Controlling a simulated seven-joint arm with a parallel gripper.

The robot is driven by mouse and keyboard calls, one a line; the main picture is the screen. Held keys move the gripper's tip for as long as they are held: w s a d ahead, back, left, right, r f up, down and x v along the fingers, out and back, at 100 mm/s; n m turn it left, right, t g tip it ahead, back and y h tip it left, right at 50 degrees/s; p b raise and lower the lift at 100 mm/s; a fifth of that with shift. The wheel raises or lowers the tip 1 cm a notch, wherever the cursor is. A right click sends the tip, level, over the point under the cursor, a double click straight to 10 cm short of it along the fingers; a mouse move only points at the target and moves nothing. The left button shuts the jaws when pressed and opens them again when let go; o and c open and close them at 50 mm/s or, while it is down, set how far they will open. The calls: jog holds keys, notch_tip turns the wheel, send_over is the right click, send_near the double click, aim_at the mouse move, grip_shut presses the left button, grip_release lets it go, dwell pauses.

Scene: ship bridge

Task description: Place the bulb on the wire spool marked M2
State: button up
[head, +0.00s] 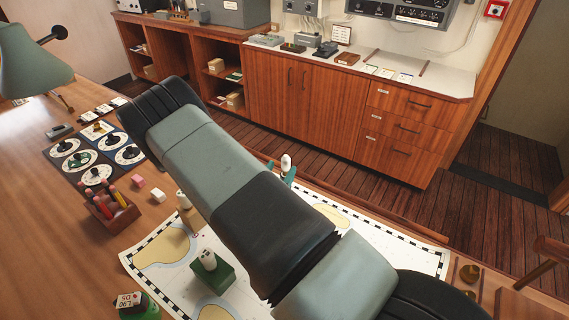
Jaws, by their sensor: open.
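No marking M2 can be read in this view, so I cannot tell which thing is the marked wire spool. A small white, rounded bulb-like piece (286,162) stands upright at the chart's far edge, among teal parts (289,176) partly hidden by my arm. Another white piece (183,198) stands at the chart's left edge, beside my arm. A white piece with dark spots (208,259) sits on a green block (211,276) on the chart. I cannot tell which of these is the bulb. My arm crosses the middle; my gripper is not seen.
A chart (420,262) lies on the wooden table. At left are round dials (97,174) on dark squares, a wooden pen box (112,215), pink and white blocks (137,181) and a green lamp (35,65). A labelled green piece (138,306) stands at front. Cabinets (318,105) stand beyond.

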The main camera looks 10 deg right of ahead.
aim_at(288, 158)
jog(key=shift+v, duration=1.1)
jog(key=s+d+r+m+g+h, duration=0.1)
jog(key=s+d+r+m+g, duration=0.35)
jog(key=r+m, duration=0.2)
jog(key=s+d+r+m+g+h, duration=0.1)
jog(key=s+d+r+m+g, duration=0.2)
jog(key=r+m+g, duration=0.4)
jog(key=s+d+r+m+g+h, duration=0.25)
jog(key=s+d+r+m, duration=0.2)
jog(key=r, duration=0.45)
jog(key=s+a+r+m+t+y, duration=0.2)
jog(key=s+a+r+m+y, duration=0.3)
jog(key=s+r+y, duration=0.1)
jog(key=s+a+r+m+t+y, duration=0.2)
jog(key=s+a+r+m+y, duration=0.3)
jog(key=s, duration=0.5)
notch_tip(288, 158, up, 2)
jog(key=m+y, duration=0.1)
jog(key=y, duration=0.2)
jog(key=shift+a, duration=0.15)
jog(key=shift+r, duration=0.1)
